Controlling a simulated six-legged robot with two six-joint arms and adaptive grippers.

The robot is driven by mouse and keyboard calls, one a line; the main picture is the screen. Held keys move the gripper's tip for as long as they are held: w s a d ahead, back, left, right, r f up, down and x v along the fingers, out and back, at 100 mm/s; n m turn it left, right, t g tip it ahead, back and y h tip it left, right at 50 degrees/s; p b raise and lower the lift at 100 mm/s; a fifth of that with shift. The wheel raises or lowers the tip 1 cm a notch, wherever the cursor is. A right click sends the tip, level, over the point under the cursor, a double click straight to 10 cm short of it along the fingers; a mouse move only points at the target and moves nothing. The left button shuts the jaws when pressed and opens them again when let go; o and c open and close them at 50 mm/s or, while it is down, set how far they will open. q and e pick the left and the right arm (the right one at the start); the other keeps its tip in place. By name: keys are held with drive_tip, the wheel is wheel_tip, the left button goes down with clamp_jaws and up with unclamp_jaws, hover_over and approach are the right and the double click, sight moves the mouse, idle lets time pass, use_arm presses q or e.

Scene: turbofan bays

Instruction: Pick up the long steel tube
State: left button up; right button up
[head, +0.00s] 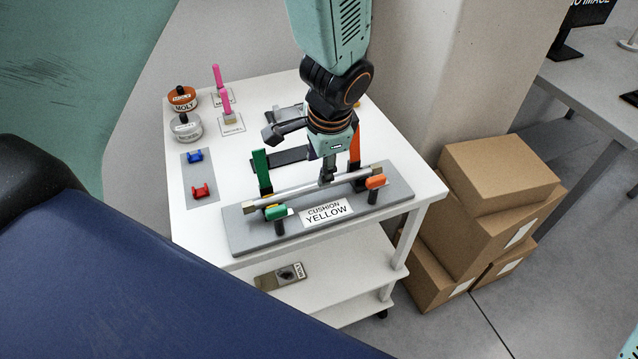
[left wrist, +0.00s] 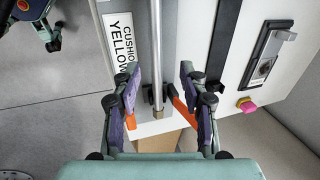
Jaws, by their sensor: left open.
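The long steel tube (head: 300,190) lies level across the grey fixture (head: 240,237), behind the "CUSHION YELLOW" label (head: 326,211). In the left wrist view the tube (left wrist: 157,50) runs between the two spread fingers. My left gripper (head: 328,174) points down over the tube, right of its middle in the head view. It is open, with a gap to the tube on both sides in the left wrist view (left wrist: 160,78). A dark-fingered part of mine (left wrist: 48,38), possibly my right gripper, shows at the upper left there; its opening is unclear.
A green upright (head: 261,170) and an orange upright (head: 355,148) stand behind the tube. Green (head: 276,212) and orange (head: 376,182) knobs are in front. Jars (head: 187,127), pink-handled tools (head: 226,103) and blue and red pieces share the white cart (head: 212,232). Boxes (head: 497,180) stand right.

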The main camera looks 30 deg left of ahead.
sight(317, 185)
use_arm(q)
drive_tip(key=x, duration=0.2)
drive_tip(key=b+x, duration=0.1)
drive_tip(key=x, duration=0.1)
drive_tip(key=b+x, duration=0.1)
drive_tip(key=x, duration=0.1)
drive_tip(key=shift+s+d, duration=0.1)
drive_tip(key=shift+s, duration=0.25)
drive_tip(key=shift+w+d+f, duration=0.1)
drive_tip(key=shift+w+f, duration=0.05)
drive_tip(key=shift+f, duration=0.2)
drive_tip(key=shift+c, duration=1.3)
clamp_jaws()
